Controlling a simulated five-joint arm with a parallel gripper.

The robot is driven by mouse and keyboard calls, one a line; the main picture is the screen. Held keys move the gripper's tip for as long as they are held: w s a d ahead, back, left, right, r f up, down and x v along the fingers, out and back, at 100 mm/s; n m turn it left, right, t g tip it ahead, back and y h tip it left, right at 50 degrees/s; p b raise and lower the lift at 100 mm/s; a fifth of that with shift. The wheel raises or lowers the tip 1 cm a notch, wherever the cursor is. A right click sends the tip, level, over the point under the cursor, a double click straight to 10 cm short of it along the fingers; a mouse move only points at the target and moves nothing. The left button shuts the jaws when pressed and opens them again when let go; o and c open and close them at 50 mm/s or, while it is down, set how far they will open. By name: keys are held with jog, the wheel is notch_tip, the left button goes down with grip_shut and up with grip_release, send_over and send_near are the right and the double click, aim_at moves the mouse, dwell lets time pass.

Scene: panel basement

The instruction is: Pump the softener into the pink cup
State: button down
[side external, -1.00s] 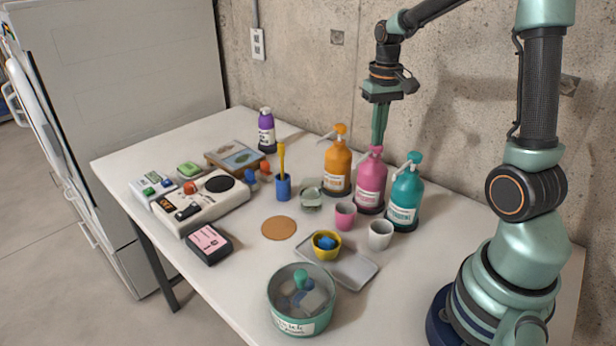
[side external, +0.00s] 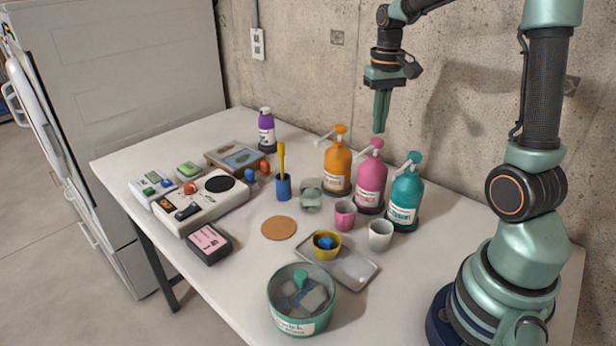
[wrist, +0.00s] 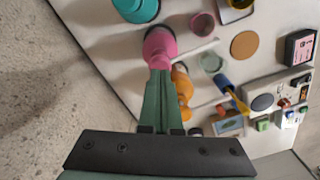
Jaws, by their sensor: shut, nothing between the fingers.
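The pink pump bottle (side external: 371,185) stands upright between an orange one and a teal one near the wall. Its label is too small to read surely. Its pump head (side external: 376,143) has a white spout pointing toward the front left. The pink cup (side external: 344,215) stands upright in front of this bottle, below the spout; what is inside it cannot be made out. My gripper (side external: 379,131) is shut and empty, pointing down just above the pink pump head. In the wrist view the closed fingers (wrist: 158,75) overlap the pink bottle (wrist: 159,46), hiding part of it.
The orange bottle (side external: 337,170) and teal bottle (side external: 405,197) stand close on either side. A white cup (side external: 380,236) is right of the pink cup. A yellow cup (side external: 326,246) sits on a grey tray (side external: 352,275). The concrete wall (side external: 450,110) is behind.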

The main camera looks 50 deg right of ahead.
jog(key=shift+f, duration=0.1)
jog(key=shift+f, duration=1.4)
jog(key=shift+r, duration=1.5)
jog(key=shift+r, duration=3)
